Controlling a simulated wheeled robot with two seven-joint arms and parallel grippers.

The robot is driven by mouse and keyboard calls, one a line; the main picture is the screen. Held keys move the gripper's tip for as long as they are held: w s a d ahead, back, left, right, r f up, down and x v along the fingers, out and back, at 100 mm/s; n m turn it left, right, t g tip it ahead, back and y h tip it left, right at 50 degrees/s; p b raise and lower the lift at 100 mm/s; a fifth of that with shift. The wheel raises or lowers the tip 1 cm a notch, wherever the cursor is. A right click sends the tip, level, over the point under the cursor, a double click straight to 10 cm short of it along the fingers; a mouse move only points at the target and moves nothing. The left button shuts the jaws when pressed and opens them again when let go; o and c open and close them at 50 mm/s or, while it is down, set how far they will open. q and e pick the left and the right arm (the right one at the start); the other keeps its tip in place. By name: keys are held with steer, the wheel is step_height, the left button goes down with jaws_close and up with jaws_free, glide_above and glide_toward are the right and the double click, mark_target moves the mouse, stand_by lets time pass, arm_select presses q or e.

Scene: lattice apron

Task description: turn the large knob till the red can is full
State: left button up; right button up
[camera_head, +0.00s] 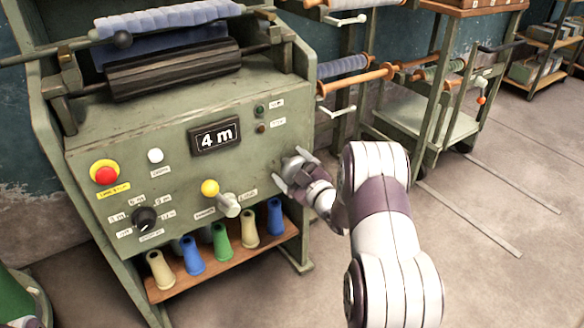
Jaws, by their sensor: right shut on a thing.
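My right gripper (290,170) reaches in from the right to the front panel of the green machine (120,150). Its fingers are shut on a grey knob-like part at the panel's right side, most likely the large knob; the gripper hides most of it. A smaller black dial (145,218) with labels around it sits at the panel's lower left. A pale lever-like knob (228,205) stands out at the lower middle. The display (216,136) reads "4 m". No red can shows in this view.
A red button on yellow (105,174), a white button (155,156) and a yellow knob (209,188) are on the panel. A wooden shelf (175,290) below holds several coloured cones. Racks with rolls (345,66) stand behind. The floor at right is clear.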

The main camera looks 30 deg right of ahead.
steer(key=shift+r+m+p, duration=0.15)
steer(key=shift+m+p, duration=0.7)
steer(key=shift+m, duration=0.05)
steer(key=m+p, duration=0.2)
steer(key=m, duration=0.1)
steer(key=shift+m+p, duration=0.3)
steer(key=shift+p, duration=0.05)
steer(key=m+p, duration=0.4)
steer(key=m, duration=0.2)
steer(key=m+p, duration=0.3)
steer(key=m, duration=0.3)
steer(key=shift+a+m+p, duration=0.1)
steer(key=shift+m+p, duration=0.2)
steer(key=shift+p, duration=0.1)
steer(key=m+p, duration=0.1)
steer(key=m, duration=0.2)
steer(key=shift+f, duration=0.2)
steer(key=shift+m+p, duration=0.6)
steer(key=shift+m, duration=0.7)
steer(key=shift+f, duration=0.1)
steer(key=shift+s, duration=0.1)
